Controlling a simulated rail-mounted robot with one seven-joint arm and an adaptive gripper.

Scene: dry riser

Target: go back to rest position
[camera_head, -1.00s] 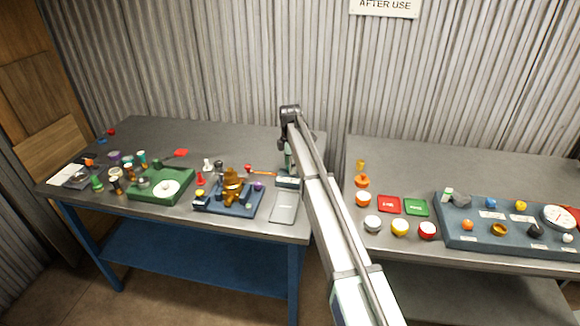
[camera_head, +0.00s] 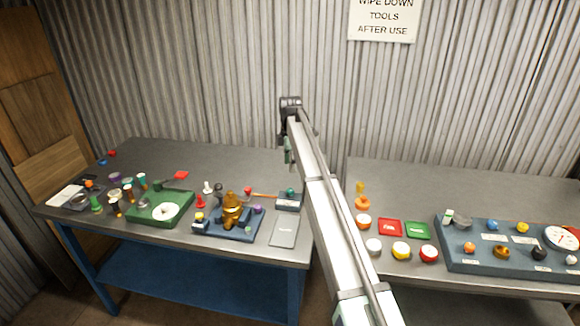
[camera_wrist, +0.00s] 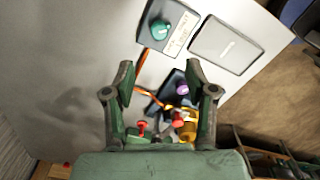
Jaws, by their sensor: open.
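My gripper (camera_wrist: 160,98) is open and empty in the wrist view, its two fingers apart above the left table. In the head view the gripper end (camera_head: 289,150) hangs from my raised arm, small and partly hidden by the arm. Below it in the wrist view are a grey box with a green knob (camera_wrist: 161,29), a dark blue base with a purple knob (camera_wrist: 183,89), and a red part (camera_wrist: 142,127). The fingers touch none of these as far as I can see.
The left table (camera_head: 235,165) holds a blue base with a brass valve body (camera_head: 232,210), a green tray (camera_head: 148,214) and a grey plate (camera_head: 285,231). The right table (camera_head: 400,180) holds red and green squares, several round caps and a blue-grey panel (camera_head: 470,262). A corrugated wall stands behind.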

